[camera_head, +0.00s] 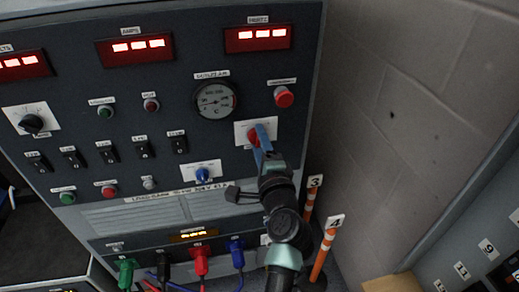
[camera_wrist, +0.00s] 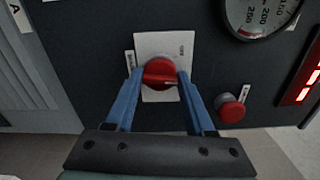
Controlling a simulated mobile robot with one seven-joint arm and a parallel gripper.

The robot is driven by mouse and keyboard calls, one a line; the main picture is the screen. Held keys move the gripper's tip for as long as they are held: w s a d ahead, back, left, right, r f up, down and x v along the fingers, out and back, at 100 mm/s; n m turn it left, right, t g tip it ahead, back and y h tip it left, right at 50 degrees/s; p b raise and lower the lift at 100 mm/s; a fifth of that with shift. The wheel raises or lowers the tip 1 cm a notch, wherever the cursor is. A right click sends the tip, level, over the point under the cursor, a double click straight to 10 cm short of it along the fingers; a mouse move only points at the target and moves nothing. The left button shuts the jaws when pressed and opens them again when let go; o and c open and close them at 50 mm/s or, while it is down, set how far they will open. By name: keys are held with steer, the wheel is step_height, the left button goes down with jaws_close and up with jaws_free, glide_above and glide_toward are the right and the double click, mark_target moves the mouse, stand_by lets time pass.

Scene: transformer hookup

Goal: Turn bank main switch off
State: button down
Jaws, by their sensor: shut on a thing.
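The main switch is a red rotary knob (camera_wrist: 160,73) on a white plate (camera_wrist: 153,42), set in the dark panel. In the head view the knob (camera_head: 253,137) is partly covered by my gripper. My gripper (camera_wrist: 158,80) has its two blue fingers on either side of the knob and is shut on it. In the head view my gripper (camera_head: 259,138) reaches the panel from the lower right. A pale mark on the knob points to the right in the wrist view.
A red push button (camera_head: 284,97) sits above right of the knob, and a round gauge (camera_head: 215,100) above left. A blue knob (camera_head: 202,174) is at lower left. Orange-striped posts (camera_head: 322,254) stand right of my arm. Coloured plugs (camera_head: 200,260) hang along the bottom.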

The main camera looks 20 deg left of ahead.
steer(key=n+b, duration=0.7)
steer(key=n, duration=0.3)
steer(key=shift+f, duration=0.1)
steer(key=shift+n+b, duration=0.3)
steer(key=shift+n, duration=0.1)
steer(key=shift+c, duration=1.3)
jaws_free()
steer(key=p+v, duration=0.1)
steer(key=v, duration=1.2)
